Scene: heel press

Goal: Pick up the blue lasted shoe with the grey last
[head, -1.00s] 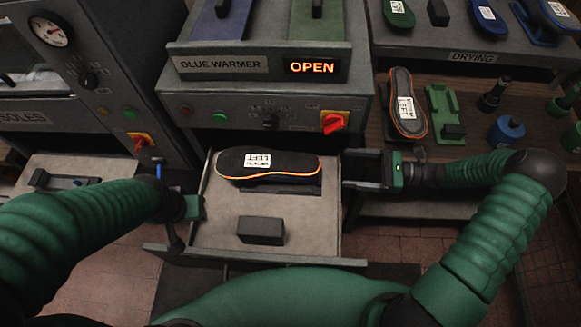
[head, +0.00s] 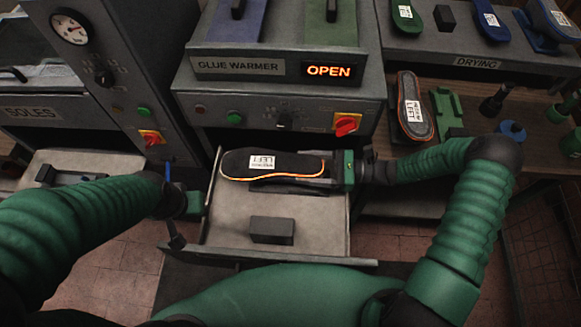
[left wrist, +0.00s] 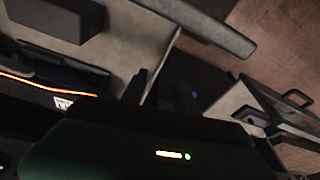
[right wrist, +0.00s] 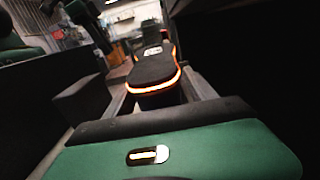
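A dark lasted shoe (head: 235,165) with an orange rim and a LEFT label lies sole up in the tray (head: 225,222); its upper's colour is hidden. My right gripper (head: 318,180) is at its right end, fingers apart, low at its sides. The right wrist view shows the shoe (right wrist: 152,70) between the spread fingers. My left gripper (head: 200,206) is at the tray's left edge; its fingers (left wrist: 165,88) are dark and their grip is unclear. Blue shoe forms (head: 489,21) (head: 550,22) are on the drying rack; I see no clear grey last.
The glue warmer (head: 270,110) reads OPEN above the tray. A dark block (head: 271,231) sits in the tray's front.

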